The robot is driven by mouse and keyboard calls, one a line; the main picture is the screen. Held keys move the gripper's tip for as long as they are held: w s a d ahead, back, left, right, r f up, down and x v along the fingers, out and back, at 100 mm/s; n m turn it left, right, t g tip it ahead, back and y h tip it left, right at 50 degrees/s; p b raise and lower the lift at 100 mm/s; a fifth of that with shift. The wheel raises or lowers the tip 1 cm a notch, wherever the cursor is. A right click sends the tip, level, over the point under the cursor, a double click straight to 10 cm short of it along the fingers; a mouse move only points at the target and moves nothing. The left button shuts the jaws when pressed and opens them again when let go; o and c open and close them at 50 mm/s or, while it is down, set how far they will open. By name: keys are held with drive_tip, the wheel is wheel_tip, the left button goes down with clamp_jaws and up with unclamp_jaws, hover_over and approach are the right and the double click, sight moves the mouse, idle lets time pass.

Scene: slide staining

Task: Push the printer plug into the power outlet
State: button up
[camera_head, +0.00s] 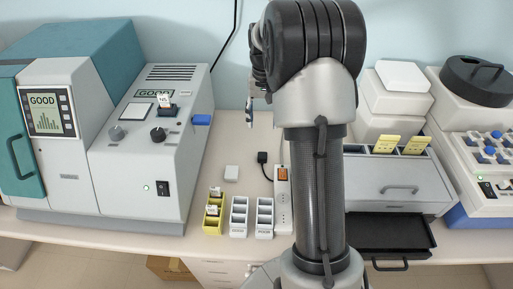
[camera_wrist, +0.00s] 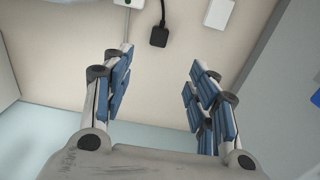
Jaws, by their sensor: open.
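The black plug (camera_head: 262,157) lies on the table with its cord running toward the front. It also shows in the wrist view (camera_wrist: 158,38), beyond my fingertips and apart from them. The white power strip (camera_head: 284,205) with an orange switch lies just right of the plug, partly behind my arm. Its end (camera_wrist: 127,3) shows at the wrist view's top edge with a green light. My gripper (camera_wrist: 160,78) is open and empty, blue pads wide apart. In the head view my gripper (camera_head: 249,112) hangs above the table near the wall. The plug's prongs cannot be made out.
A yellow rack (camera_head: 213,218) and white racks (camera_head: 238,218) stand in front. A grey machine (camera_head: 140,165) is at left; a drawer unit (camera_head: 395,185) with an open black tray (camera_head: 385,235) is at right.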

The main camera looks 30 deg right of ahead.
drive_tip(key=shift+f, duration=0.1)
drive_tip(key=b, duration=0.4)
hover_over(263, 155)
wheel_tip(263, 155, down, 12)
drive_tip(key=shift+a+r, duration=0.15)
drive_tip(key=shift+r, duration=0.05)
drive_tip(key=shift+f, duration=0.25)
wheel_tip(263, 155, down, 5)
drive_tip(key=shift+f+b, duration=0.15)
drive_tip(key=shift+b, duration=0.9)
drive_tip(key=shift+c, duration=0.3)
drive_tip(key=c, duration=1)
drive_tip(key=shift+w+r, duration=0.1)
drive_tip(key=shift+r, duration=0.1)
